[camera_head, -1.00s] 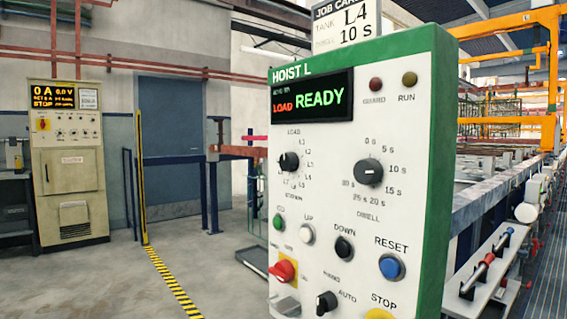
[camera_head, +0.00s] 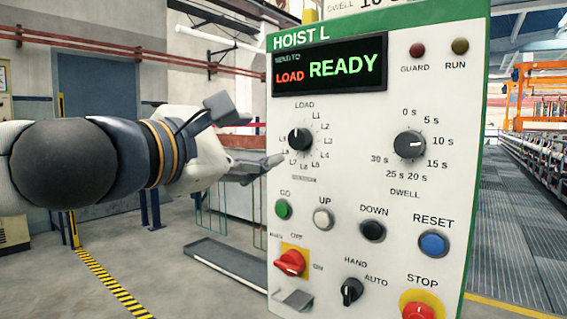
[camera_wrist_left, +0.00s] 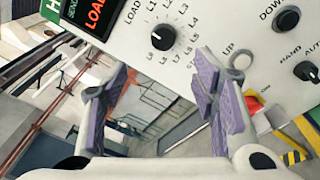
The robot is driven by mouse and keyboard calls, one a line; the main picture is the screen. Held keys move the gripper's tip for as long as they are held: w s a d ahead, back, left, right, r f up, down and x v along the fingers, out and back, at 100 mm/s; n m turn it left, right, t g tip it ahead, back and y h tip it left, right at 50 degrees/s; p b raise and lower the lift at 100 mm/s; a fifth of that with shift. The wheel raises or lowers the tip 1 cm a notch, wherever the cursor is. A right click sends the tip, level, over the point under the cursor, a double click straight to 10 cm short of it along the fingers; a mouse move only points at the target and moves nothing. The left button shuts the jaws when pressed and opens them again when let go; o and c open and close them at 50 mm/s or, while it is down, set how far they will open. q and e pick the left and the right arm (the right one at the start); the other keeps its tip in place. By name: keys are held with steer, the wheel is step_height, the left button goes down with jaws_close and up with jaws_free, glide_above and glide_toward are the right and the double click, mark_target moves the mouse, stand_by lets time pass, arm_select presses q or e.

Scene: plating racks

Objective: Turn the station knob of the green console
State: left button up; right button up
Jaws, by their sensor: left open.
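The green console (camera_head: 478,120) has a white front panel and a display reading LOAD and READY. Its black station knob (camera_head: 299,139) is at the panel's upper left, its white mark up at LOAD, with labels L1 onward around it. My left gripper (camera_head: 254,133) is open and empty, just left of the knob at about its height, one finger above the other. In the left wrist view the knob (camera_wrist_left: 163,38) lies beyond the gap between the two purple-padded fingers (camera_wrist_left: 163,80), not between them. My right gripper is not in view.
The black dwell knob (camera_head: 410,145) is right of the station knob. Below are the green GO button (camera_head: 283,208), the white UP button (camera_head: 323,218), a red switch (camera_head: 290,262) and the red STOP button (camera_head: 422,308). Floor left of the console is open, with a low tray (camera_head: 225,262).

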mark_target(297, 139)
arm_select(q)
steer(key=x, duration=1.2)
steer(key=shift+s+d+f, duration=0.1)
steer(key=shift+d+f, duration=0.05)
steer(key=shift+d, duration=0.1)
steer(key=c, duration=1.2)
